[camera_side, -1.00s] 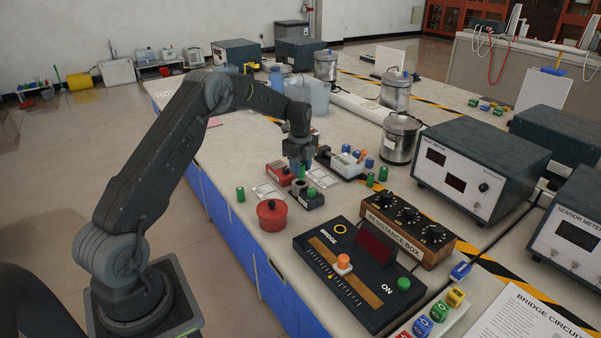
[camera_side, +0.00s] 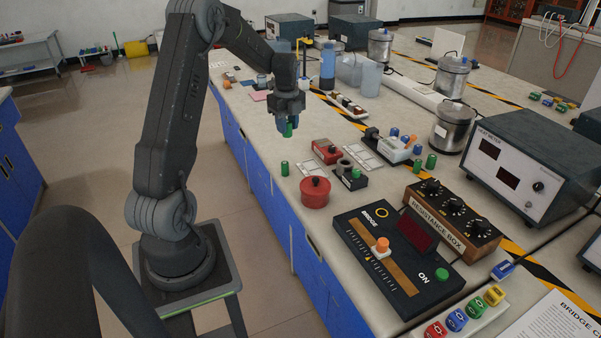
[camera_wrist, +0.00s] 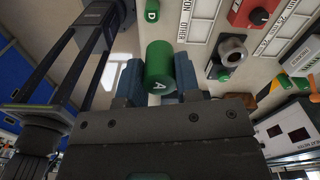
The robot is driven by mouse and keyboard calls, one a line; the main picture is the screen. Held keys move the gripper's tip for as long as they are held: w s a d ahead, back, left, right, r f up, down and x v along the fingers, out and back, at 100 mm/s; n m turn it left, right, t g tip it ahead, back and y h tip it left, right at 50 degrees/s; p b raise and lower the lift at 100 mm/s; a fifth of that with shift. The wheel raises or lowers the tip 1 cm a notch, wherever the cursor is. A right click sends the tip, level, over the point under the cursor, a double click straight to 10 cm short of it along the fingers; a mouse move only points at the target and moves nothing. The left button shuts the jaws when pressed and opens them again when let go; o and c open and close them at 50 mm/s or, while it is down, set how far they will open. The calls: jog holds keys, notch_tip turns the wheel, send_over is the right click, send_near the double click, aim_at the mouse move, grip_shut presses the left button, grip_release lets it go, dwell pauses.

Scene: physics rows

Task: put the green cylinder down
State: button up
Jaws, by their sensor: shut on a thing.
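My gripper (camera_side: 285,121) is shut on a green cylinder (camera_side: 288,131), which pokes out below the fingers. In the wrist view the same cylinder (camera_wrist: 158,66) sits between two blue fingers and shows a letter A on its end. In the side view it appears above the bench top near its left edge, behind the standing green cylinders. Another green cylinder (camera_side: 284,168) stands on the bench by that edge; one marked D (camera_wrist: 152,12) shows in the wrist view.
A red box (camera_side: 326,151), a small dark block with a green knob (camera_side: 354,175) and a round red pot (camera_side: 315,192) stand nearby. More green cylinders (camera_side: 431,161) stand to the right. Bare bench top (camera_side: 250,118) lies left of my gripper.

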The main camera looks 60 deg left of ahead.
jog(key=s+d+f+n, duration=0.1)
jog(key=s+f+n, duration=0.15)
jog(key=s, duration=0.85)
send_near(285, 169)
jog(key=d+f, duration=0.2)
jog(key=w+d+f, duration=0.1)
jog(key=d+f, duration=0.1)
jog(key=d, duration=0.1)
jog(key=shift+f, duration=0.35)
jog(key=shift+w+f, duration=0.1)
jog(key=shift+f, duration=1.95)
jog(key=shift+f, duration=0.15)
jog(key=o, duration=1)
